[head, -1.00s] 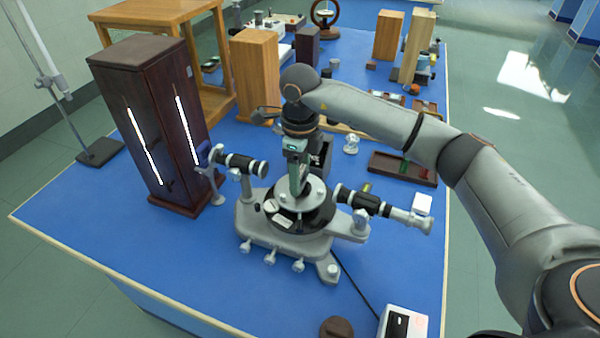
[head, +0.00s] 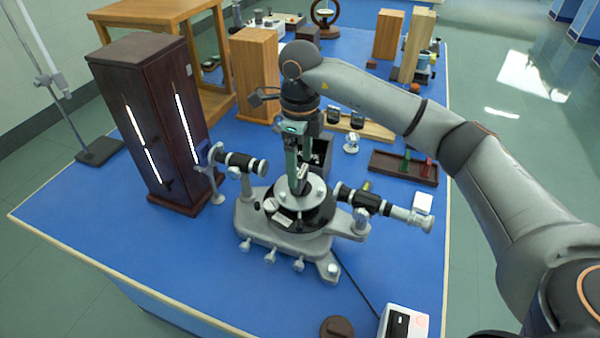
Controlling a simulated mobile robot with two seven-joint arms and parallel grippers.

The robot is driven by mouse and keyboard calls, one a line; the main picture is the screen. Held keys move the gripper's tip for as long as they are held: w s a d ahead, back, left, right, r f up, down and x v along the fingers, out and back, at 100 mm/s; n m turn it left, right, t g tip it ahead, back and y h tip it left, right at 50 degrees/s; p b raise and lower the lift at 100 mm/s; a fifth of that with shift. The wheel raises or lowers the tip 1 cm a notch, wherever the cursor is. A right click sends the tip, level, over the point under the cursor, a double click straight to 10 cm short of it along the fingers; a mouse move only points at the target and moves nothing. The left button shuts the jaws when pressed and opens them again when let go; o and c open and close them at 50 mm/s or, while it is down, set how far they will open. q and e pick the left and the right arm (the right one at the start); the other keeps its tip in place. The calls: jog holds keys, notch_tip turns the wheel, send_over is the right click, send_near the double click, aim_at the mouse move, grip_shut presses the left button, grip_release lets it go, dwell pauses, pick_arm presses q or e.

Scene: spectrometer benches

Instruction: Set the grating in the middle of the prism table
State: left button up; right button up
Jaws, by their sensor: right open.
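The prism table (head: 317,190) is the round pale plate on top of the spectrometer, in the middle of the head view. My right gripper (head: 298,178) points down over it, its fingers open and their tips just above or at the plate. A small pale piece (head: 303,172) shows by the fingertips and seems to be the grating. The fingers partly hide it, so I cannot tell whether it is exactly central or touched by them. My left gripper is not in view.
The collimator (head: 240,162) lies left of the table, by the dark lamp housing (head: 150,120). The telescope (head: 380,205) sticks out to the right. A black box (head: 320,158) stands close behind. A wooden tray (head: 402,168) lies at the back right. The front-left bench top is clear.

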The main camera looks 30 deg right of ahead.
aim_at(300, 170)
notch_tip(300, 170, up, 9)
jog(key=shift+f, duration=0.15)
dwell(0.6)
